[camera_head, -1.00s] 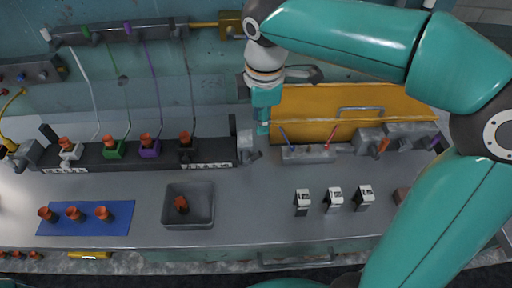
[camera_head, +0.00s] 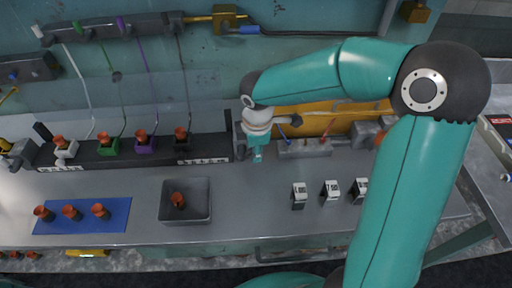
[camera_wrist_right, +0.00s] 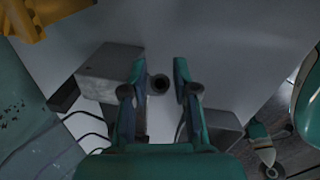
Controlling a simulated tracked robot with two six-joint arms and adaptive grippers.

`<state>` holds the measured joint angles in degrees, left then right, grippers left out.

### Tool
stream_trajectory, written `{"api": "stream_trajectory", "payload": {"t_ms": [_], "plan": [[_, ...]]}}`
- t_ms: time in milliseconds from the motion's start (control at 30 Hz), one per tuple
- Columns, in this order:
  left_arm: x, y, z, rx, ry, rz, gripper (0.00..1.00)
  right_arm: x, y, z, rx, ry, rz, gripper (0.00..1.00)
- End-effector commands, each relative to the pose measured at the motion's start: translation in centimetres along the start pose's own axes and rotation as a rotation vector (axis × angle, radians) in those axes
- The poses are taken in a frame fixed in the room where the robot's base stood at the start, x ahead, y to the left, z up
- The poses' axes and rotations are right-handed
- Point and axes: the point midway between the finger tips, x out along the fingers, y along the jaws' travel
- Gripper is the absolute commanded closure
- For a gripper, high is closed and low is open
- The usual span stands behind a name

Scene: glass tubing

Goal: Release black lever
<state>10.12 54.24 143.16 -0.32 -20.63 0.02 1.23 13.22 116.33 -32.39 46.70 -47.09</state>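My right gripper (camera_head: 257,152) points down at the bench just right of the long black rack's end. In the right wrist view its two fingers (camera_wrist_right: 159,68) are apart. A dark round knob-like end (camera_wrist_right: 159,84) shows between them, with a gap on each side; I cannot tell whether this is the black lever. In the head view a small dark fitting (camera_head: 240,150) sits at the rack's right end, partly beside the gripper. A black-marked fitting (camera_head: 175,21) is on the wall rail. My left gripper is not in view.
The rack (camera_head: 210,150) holds several orange-capped fittings. A grey block with a blue and a red lever (camera_head: 305,148) is right of the gripper, before a yellow panel (camera_head: 345,115). A grey bin (camera_head: 186,217), a blue mat (camera_head: 120,222) and labelled blocks (camera_head: 331,192) stand in front.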

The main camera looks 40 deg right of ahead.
Motion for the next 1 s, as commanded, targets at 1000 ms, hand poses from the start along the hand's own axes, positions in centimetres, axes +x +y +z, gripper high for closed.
{"api": "stream_trajectory", "payload": {"t_ms": [1000], "plan": [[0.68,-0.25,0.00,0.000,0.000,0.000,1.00,0.61,-0.17,0.43,0.018,0.101,0.012,1.00]]}}
